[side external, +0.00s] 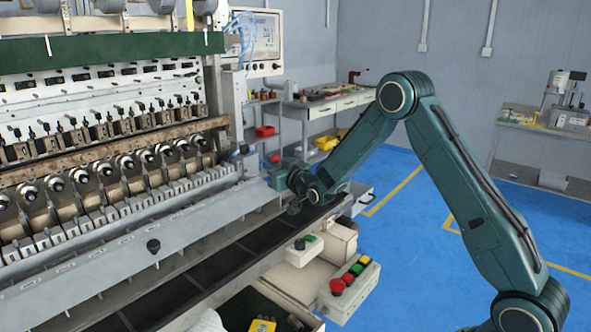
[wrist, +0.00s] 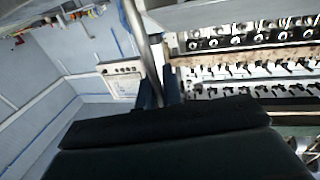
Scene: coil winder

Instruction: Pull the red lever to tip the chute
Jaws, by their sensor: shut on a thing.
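My gripper (side external: 268,179) is at the right end of the coil winder, beside the end of a long grey sloping panel (side external: 120,262) that looks like the chute. In the wrist view the two dark fingers of my gripper (wrist: 158,92) are closed around a grey metal rod (wrist: 143,38), which seems to be the lever's shaft. A small red round shape (side external: 275,158) shows just above my gripper in the side view and may be the lever's knob. The lever's lower end is hidden.
A dark conveyor belt (side external: 215,264) runs below the panel. A control box (side external: 349,284) with red, green and yellow buttons stands in front. A bench (side external: 325,106) and red bin (side external: 265,131) are behind. The blue floor (side external: 408,236) at right is mostly clear.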

